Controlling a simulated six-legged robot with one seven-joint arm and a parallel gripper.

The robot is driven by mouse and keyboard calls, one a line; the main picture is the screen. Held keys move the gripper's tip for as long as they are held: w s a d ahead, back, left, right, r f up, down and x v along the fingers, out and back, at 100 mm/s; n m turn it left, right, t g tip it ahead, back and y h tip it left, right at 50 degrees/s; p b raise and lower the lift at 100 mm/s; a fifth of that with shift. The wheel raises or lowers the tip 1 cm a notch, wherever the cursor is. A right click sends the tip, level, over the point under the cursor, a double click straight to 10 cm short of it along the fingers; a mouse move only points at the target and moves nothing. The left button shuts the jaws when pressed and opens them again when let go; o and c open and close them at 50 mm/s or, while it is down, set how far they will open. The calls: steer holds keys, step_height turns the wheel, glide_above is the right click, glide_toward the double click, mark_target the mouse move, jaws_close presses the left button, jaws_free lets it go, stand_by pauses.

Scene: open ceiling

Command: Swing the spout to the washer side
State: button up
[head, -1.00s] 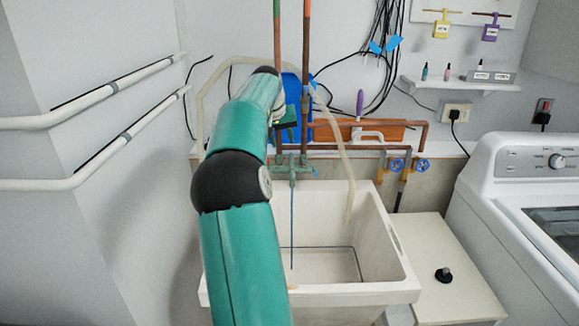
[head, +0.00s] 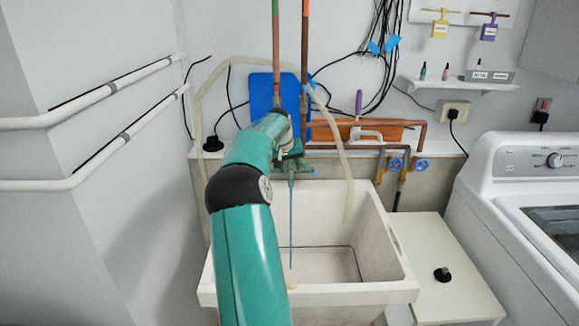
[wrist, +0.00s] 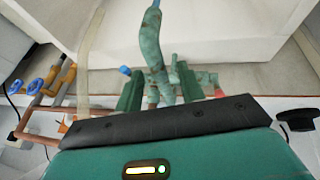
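The spout (wrist: 154,52) is a mottled green pipe that points out over the sink in the wrist view. In the head view the green tap body (head: 292,167) sits at the foot of two copper pipes, above the sink, with a thin blue line like a water stream (head: 291,230) below it. My gripper (wrist: 159,78) is open, with one dark green finger on each side of the spout's base. Small gaps seem to show, so I cannot tell whether either finger touches it. In the head view my arm hides part of the tap.
The sink (head: 385,236) stands below the tap. The washer (head: 500,215) is at the right, past a pale cabinet (head: 425,262). A hose (head: 346,180) hangs into the sink. Blue valves (head: 421,164) and copper pipes lie right of the tap. A blue panel (head: 262,92) is behind.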

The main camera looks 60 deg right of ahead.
steer(key=shift+c, duration=0.5)
jaws_close()
steer(key=shift+s, duration=0.15)
steer(key=s+d+n+t+y, duration=0.1)
steer(key=s+d+n+t, duration=0.2)
steer(key=s+d+n, duration=0.3)
steer(key=shift+s+d+n, duration=0.15)
steer(key=shift+d+n, duration=0.2)
steer(key=shift+n, duration=0.75)
